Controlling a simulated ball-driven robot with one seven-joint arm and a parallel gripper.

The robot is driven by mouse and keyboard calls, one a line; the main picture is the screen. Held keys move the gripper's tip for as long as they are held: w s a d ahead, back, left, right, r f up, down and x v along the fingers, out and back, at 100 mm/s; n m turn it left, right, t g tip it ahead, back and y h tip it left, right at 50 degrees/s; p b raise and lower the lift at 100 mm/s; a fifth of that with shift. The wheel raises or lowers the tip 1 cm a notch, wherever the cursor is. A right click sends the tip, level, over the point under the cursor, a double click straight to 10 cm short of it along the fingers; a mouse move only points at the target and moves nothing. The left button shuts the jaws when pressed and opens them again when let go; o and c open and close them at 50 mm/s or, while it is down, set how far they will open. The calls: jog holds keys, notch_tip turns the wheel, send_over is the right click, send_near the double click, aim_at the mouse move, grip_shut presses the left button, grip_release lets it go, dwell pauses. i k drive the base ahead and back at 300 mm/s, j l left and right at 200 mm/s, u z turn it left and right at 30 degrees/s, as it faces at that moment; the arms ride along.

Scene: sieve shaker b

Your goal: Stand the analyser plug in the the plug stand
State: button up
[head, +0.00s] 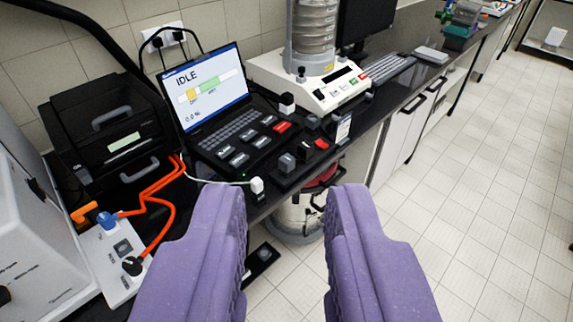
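My gripper (286,215) is open and empty, with its two purple fingers wide apart in the foreground. Several plugs are in view, and I cannot tell which is the analyser plug. A small white plug (257,186) on a thin pale cable is at the bench's front edge, just beyond the left fingertip. A blue plug (108,222) with an orange cord and a black plug (132,266) are at a white panel (118,285) at the left. The plug stand is not clearly identifiable; a dark block with a grey top (287,163) sits near the white plug.
A laptop (205,85) reading IDLE stands behind a black button panel. A black machine (110,130) is at the left. A sieve shaker (315,80) with stacked sieves is at the back. The floor at the right is clear.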

aim_at(286, 163)
jog(key=i+l+u, duration=0.1)
jog(key=i+l, duration=0.25)
jog(key=i, duration=0.35)
jog(key=i+l+u, duration=0.15)
jog(key=i+l, duration=0.3)
jog(key=i, duration=0.25)
jog(key=i+l+u, duration=0.1)
jog(key=i+l, duration=0.4)
jog(key=i, duration=0.2)
